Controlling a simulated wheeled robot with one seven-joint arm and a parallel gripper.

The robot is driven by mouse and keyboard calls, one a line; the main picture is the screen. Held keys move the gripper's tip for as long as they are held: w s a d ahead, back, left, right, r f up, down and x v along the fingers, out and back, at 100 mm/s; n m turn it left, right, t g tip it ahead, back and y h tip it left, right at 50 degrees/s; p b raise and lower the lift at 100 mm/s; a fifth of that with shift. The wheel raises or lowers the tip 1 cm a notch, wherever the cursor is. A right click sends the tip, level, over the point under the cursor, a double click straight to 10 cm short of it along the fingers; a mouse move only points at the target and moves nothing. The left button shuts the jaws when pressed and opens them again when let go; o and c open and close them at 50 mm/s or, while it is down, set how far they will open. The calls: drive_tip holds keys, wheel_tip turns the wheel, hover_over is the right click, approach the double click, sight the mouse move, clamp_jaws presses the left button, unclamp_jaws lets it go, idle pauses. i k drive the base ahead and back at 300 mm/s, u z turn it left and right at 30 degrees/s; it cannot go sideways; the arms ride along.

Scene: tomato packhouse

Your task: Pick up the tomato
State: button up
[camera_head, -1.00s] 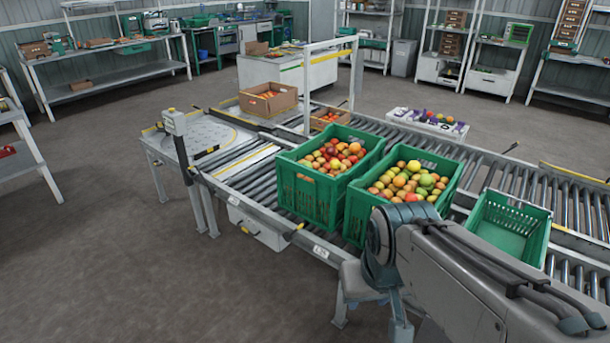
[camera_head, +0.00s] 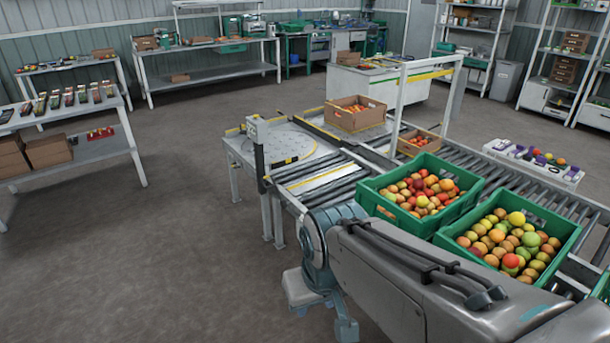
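Many red, orange, yellow and green tomatoes fill two green crates on the roller conveyor. The left crate (camera_head: 398,221) holds mostly red and orange tomatoes (camera_head: 424,194). The right crate (camera_head: 458,246) holds more green and yellow ones (camera_head: 516,218). Smaller groups of red-orange tomatoes show in a cardboard box (camera_head: 345,119) and in a low box (camera_head: 408,148) farther back. The frames do not single out one tomato. My arm crosses the lower right in front of the crates.
The roller conveyor (camera_head: 480,160) runs from the round-topped table (camera_head: 275,142) to the right. A white tray of coloured produce (camera_head: 510,160) stands beyond it. Shelves with packs (camera_head: 75,125) stand at the left. The floor (camera_head: 110,250) at the lower left is clear.

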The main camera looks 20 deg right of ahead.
sight(391, 197)
drive_tip(key=u, duration=0.15)
drive_tip(key=i, duration=1.3)
drive_tip(key=z, duration=1.3)
drive_tip(key=i, duration=0.9)
drive_tip(key=z, duration=0.95)
